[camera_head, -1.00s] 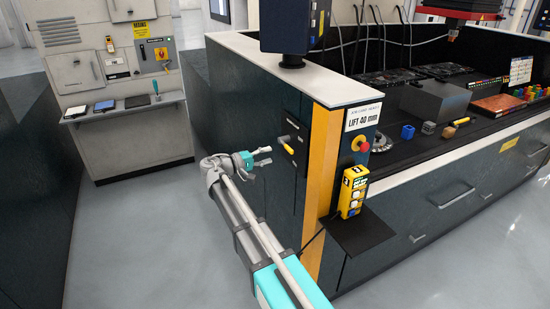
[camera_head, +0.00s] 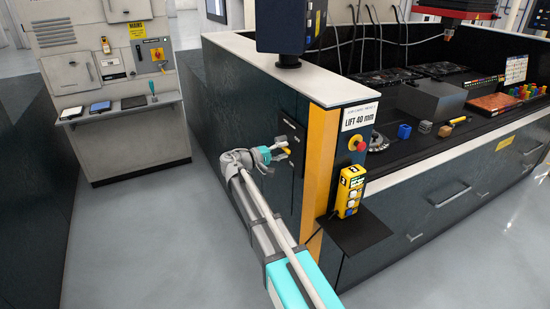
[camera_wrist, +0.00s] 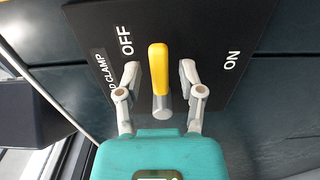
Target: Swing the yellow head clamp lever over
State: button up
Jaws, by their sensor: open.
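The yellow head clamp lever (camera_wrist: 158,70) stands out from a black plate (camera_wrist: 205,30) in the wrist view. The plate is marked OFF to the left and ON to the right, with a partly hidden clamp label at its left edge. The lever sits nearer the OFF mark. My gripper (camera_wrist: 160,78) is open, with one finger on each side of the lever and a gap visible on both sides. In the head view my gripper (camera_head: 283,150) is at the plate on the dark cabinet side, and the yellow lever tip (camera_head: 286,152) shows only in part.
An orange corner post (camera_head: 318,185) stands right of the lever. A grey panel console (camera_head: 108,70) is at the far left. Open floor (camera_head: 150,230) lies left of my arm.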

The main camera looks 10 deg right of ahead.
jog(key=shift+w+d, duration=0.1)
jog(key=shift+d, duration=0.15)
dwell(0.4)
grip_shut()
dwell(0.4)
